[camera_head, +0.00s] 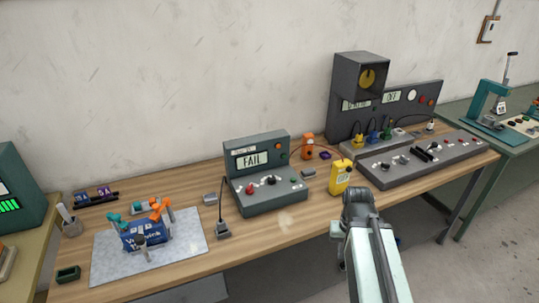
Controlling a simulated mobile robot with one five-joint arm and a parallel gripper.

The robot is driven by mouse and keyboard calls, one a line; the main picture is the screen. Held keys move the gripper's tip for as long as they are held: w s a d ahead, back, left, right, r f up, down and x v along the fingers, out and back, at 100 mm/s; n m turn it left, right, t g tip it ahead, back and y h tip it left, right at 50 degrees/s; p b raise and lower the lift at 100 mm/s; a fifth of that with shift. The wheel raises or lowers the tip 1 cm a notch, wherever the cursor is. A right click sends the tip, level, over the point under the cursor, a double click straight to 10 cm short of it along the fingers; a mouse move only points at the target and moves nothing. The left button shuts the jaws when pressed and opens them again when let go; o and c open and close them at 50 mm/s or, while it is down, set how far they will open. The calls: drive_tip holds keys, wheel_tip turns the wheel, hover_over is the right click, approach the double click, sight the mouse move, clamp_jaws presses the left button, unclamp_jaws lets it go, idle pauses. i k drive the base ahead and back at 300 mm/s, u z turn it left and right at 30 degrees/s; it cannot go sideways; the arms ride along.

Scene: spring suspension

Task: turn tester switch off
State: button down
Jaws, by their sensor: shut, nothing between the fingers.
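A grey-green tester box (262,172) stands mid-table, its screen reading "FAIL". Its sloped front carries a red control (249,188), a black knob (271,180) and a green button. I cannot tell which of these is the switch, or its position. My gripper (357,193) is at the end of my pale arm, over the front edge of the table, to the right of the tester and apart from it. It is shut and empty; its fingertips are hard to make out.
A yellow handheld meter (341,177) stands between the tester and my gripper. A long grey control console (425,160) lies to the right, with a dark speaker-like box (360,78) behind. A grey mat (105,262) with a blue part is at left.

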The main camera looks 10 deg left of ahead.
sight(249, 190)
drive_tip(key=z, duration=0.05)
drive_tip(key=k, duration=0.35)
drive_tip(key=u, duration=0.85)
drive_tip(key=i, duration=1)
drive_tip(key=z, duration=0.3)
drive_tip(key=k, duration=1.2)
drive_tip(key=u, duration=0.35)
drive_tip(key=i, duration=0.7)
drive_tip(key=z, duration=0.35)
